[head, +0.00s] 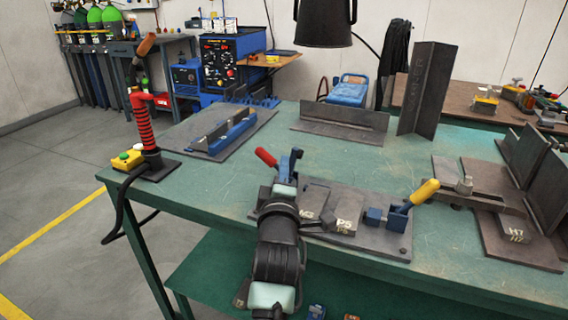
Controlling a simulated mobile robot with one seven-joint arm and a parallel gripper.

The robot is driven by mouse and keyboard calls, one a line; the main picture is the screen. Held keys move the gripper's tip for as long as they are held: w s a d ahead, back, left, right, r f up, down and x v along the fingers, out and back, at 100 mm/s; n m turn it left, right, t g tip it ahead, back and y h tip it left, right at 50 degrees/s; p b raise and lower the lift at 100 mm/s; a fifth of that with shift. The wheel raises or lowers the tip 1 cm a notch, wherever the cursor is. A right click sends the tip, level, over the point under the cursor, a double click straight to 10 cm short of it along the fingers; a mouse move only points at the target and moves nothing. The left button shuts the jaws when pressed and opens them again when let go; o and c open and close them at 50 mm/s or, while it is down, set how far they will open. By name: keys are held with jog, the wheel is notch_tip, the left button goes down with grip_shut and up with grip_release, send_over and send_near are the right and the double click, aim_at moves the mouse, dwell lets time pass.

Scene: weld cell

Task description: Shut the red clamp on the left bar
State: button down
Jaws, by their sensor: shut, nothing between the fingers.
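The red clamp's handle (266,157) shows on the green table, behind my arm and tilted up to the left. My wrist and gripper (284,187) are right in front of this clamp. The gripper is shut and empty. My arm hides the clamp's base and most of the left bar, so I cannot tell whether gripper and clamp touch. Flat grey bars (345,206) lie on a dark plate (392,240), with labels on them.
A yellow-handled clamp (424,192) with a blue body stands at the plate's right end. Angle-iron fixtures (340,125) stand behind, and more (535,165) at right. A red coiled post (143,122) stands at the table's left corner. A dark lamp shade (325,22) hangs above. The left front tabletop is clear.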

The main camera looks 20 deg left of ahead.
jog(key=shift+x, duration=1.5)
jog(key=shift+s+d+m+b, duration=0.1)
jog(key=shift+d+m+b, duration=0.25)
jog(key=shift+m+b, duration=0.35)
jog(key=shift+d+f+m+t+b, duration=0.15)
jog(key=shift+d+m+t+b, duration=0.3)
jog(key=shift+m, duration=0.65)
jog(key=shift+d+f, duration=0.1)
jog(key=shift+d, duration=0.5)
jog(key=shift+d+f, duration=0.2)
jog(key=shift+d, duration=0.2)
jog(key=shift+f, duration=0.1)
